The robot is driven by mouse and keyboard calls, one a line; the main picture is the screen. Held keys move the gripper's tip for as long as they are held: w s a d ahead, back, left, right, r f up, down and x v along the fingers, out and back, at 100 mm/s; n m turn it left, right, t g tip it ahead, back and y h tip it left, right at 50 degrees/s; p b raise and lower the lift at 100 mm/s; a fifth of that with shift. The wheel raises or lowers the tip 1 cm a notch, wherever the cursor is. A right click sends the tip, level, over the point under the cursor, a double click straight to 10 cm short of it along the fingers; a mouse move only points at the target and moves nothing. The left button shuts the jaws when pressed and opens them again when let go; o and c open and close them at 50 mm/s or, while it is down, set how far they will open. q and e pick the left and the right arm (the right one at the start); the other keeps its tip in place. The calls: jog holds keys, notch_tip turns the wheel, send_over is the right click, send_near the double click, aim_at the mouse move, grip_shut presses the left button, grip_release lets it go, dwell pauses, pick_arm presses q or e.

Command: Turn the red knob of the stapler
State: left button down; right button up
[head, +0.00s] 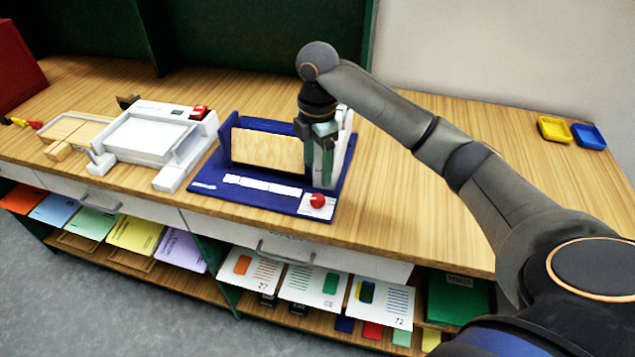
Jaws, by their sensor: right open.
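The stapler's blue base (262,198) stands on the wooden table near its front edge. A tan panel (266,150) stands upright at its back. The red knob (317,200) sits on a small white plate at the base's front right corner. My right gripper (322,182) points down over the right side of the stapler, just behind and above the red knob. It hides part of the stapler's right side. A gap to the knob seems to show, but I cannot tell how wide. My left gripper is not in view.
A white machine with a red switch (199,112) stands left of the stapler. Yellow (554,129) and blue (589,136) trays lie at the far right. The table right of the stapler is clear beneath my arm. Shelves with papers (313,287) lie below the drawers.

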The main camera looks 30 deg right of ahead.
notch_tip(320, 180, up, 4)
jog(key=shift+f, duration=0.2)
dwell(0.4)
jog(key=s+a+f+m+t+y, duration=0.1)
jog(key=s+a+f+m, duration=0.2)
jog(key=s+a+f, duration=0.5)
jog(key=s+a+f+m+t+y, duration=0.1)
jog(key=s+a+f+m, duration=0.15)
jog(key=a+f, duration=0.45)
jog(key=s+d+f+m+t+h, duration=0.1)
jog(key=s+d+f+m, duration=0.15)
jog(key=s+m, duration=0.35)
jog(key=s+d+f+m+t+h, duration=0.1)
jog(key=s+d+m, duration=0.3)
jog(key=s, duration=0.5)
jog(key=w+a+f+t+y, duration=0.1)
jog(key=w+a+f+t, duration=0.1)
jog(key=f, duration=0.3)
jog(key=w+a+f+t+y, duration=0.1)
jog(key=w+a+f+t, duration=0.2)
jog(key=f, duration=0.3)
jog(key=shift+w+f, duration=0.15)
jog(key=shift+f, duration=0.1)
